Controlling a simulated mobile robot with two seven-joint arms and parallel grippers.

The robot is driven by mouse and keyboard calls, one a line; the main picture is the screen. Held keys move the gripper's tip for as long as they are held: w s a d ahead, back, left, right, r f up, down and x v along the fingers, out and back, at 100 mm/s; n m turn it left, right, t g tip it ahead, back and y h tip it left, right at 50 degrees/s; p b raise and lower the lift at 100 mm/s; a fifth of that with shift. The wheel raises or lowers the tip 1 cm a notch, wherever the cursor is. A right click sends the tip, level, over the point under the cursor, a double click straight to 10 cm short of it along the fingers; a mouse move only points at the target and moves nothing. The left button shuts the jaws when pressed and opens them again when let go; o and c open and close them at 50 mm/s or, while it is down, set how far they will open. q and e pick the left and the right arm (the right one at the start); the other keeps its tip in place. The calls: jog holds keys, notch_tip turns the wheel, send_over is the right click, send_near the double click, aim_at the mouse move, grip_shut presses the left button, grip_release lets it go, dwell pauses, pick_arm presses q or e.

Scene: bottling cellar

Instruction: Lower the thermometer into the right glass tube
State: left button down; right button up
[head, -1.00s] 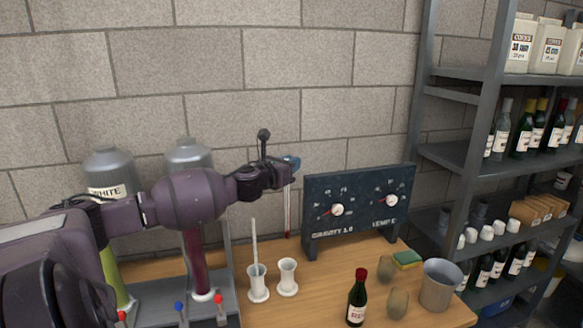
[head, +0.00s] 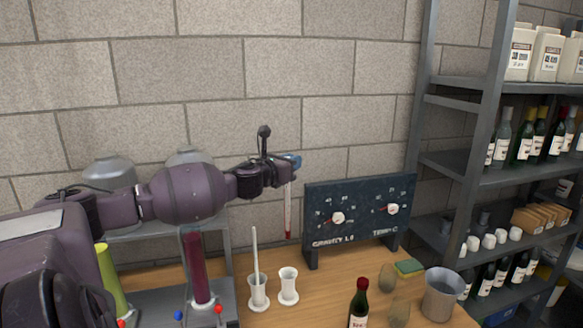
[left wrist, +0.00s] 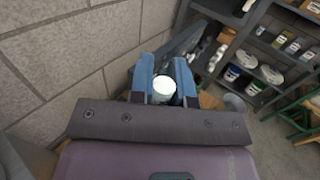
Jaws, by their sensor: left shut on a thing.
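My left gripper (head: 292,162) is shut on the thermometer (head: 287,212), a thin white rod with a red lower part. It hangs upright from the jaws, its lower end above the table and apart from the tubes. In the left wrist view its round white top (left wrist: 164,88) shows between the blue fingers. The right glass tube (head: 288,283) stands on the table, below the thermometer in the picture, with its mouth open. The left glass tube (head: 258,290) stands beside it with a thin pale rod (head: 255,250) in it. My right gripper is not in view.
A dark gauge board (head: 358,212) with two dials stands just behind and right of the tubes. A metal rack of bottles (head: 480,180) stands at far right.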

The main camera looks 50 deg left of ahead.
pick_arm(q)
notch_tip(320, 180, up, 14)
jog(key=shift+f, duration=0.2)
dwell(2.1)
jog(key=shift+f, duration=0.1)
dwell(0.8)
